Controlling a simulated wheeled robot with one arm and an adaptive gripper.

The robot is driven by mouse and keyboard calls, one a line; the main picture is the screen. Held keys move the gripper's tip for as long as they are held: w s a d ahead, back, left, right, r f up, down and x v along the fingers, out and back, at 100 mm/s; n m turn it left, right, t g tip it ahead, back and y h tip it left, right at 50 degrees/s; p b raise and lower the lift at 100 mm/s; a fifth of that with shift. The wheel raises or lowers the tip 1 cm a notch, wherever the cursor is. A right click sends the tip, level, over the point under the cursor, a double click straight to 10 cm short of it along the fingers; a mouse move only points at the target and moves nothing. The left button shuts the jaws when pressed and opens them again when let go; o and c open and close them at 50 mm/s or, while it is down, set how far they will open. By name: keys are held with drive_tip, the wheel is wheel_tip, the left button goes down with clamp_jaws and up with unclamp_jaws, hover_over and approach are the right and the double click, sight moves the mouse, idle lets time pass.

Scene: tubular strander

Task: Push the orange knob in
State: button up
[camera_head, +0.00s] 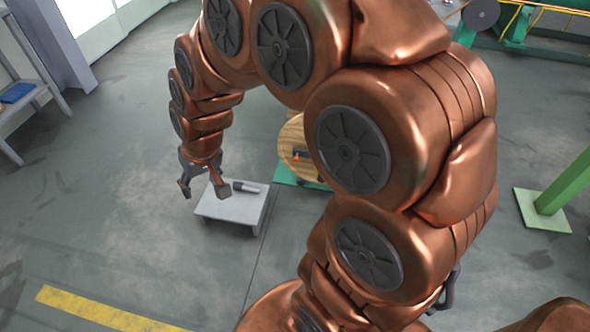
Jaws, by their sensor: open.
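A small orange part (298,154) with a dark piece beside it shows against the wooden reel, just left of my arm. It may be the orange knob, but it is too small to tell its shape or how far it sticks out. My gripper (204,192) hangs at the end of my copper-coloured arm, left of the reel and of the orange part. Its dark fingers are spread apart with nothing between them. It is apart from the orange part. My arm links hide much of the reel's right side.
A low white table (225,208) stands by my gripper, with a dark-and-light cylindrical tool (246,187) on it. The wooden reel (291,136) stands by a green base (287,176). A green post (566,182) is at right.

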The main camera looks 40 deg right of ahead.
drive_tip(key=w+d+f+m+t+b, duration=0.1)
drive_tip(key=w+d+f+t+b, duration=0.2)
drive_tip(key=w+f, duration=0.45)
drive_tip(key=w+d+f+m+t+b, duration=0.1)
drive_tip(key=w+d+f+b, duration=0.1)
drive_tip(key=w+f+b, duration=0.5)
drive_tip(key=w+d+f+m+t+h+b, duration=0.3)
drive_tip(key=w+d+f+h+b, duration=0.15)
drive_tip(key=w+d+f, duration=0.75)
drive_tip(key=m+h+b, duration=0.5)
drive_tip(key=h+b, duration=0.7)
drive_tip(key=b, duration=0.4)
approach(295, 161)
drive_tip(key=d, duration=0.2)
drive_tip(key=b+x, duration=0.1)
drive_tip(key=x, duration=0.2)
drive_tip(key=b+x, duration=0.1)
drive_tip(key=x, duration=0.2)
drive_tip(key=shift+w+a, duration=0.1)
drive_tip(key=shift+w, duration=0.3)
drive_tip(key=shift+w+d, duration=0.4)
drive_tip(key=shift+d, duration=0.1)
drive_tip(key=shift+c, duration=0.5)
